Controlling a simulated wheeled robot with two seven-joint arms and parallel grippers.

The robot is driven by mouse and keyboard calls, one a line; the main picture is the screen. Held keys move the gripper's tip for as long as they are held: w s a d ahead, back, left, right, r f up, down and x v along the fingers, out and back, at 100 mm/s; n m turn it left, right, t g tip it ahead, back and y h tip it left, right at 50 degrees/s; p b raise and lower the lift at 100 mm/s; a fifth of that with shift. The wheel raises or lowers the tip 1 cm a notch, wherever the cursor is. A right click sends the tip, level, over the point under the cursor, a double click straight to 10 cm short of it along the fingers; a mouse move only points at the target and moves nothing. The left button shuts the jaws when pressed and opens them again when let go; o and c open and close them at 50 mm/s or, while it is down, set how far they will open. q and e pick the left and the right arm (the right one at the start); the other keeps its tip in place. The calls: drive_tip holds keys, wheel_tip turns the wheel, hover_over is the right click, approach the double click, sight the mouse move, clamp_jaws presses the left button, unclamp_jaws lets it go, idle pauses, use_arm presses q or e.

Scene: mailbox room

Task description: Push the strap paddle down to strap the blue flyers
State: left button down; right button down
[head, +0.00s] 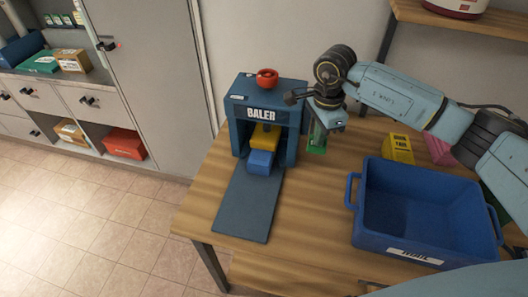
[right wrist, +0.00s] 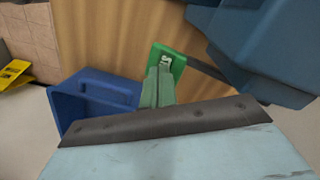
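The blue flyers (head: 260,163) form a small block at the mouth of the dark blue baler (head: 291,119), at the top of its sloping front plate. A yellow block (head: 264,136) sits just behind and above them, inside the frame. A green paddle (head: 317,141) is at the baler's right side; its flat end also shows in the right wrist view (right wrist: 176,63). My right gripper (head: 322,124) is over the paddle, pointing down. Its fingers look together, with tips at or touching the green plate; I cannot tell whether they grip it. My left gripper is out of view.
A red bowl-like piece (head: 267,77) is on top of the baler. A blue bin (head: 358,225) stands at the table's right front. A yellow box (head: 398,149) and a pink item (head: 440,150) are behind it. Bare wood (head: 310,205) lies between baler and bin.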

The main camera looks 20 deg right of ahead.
idle(0.4)
wheel_tip(320, 180, up, 11)
drive_tip(key=p, duration=0.6)
idle(0.6)
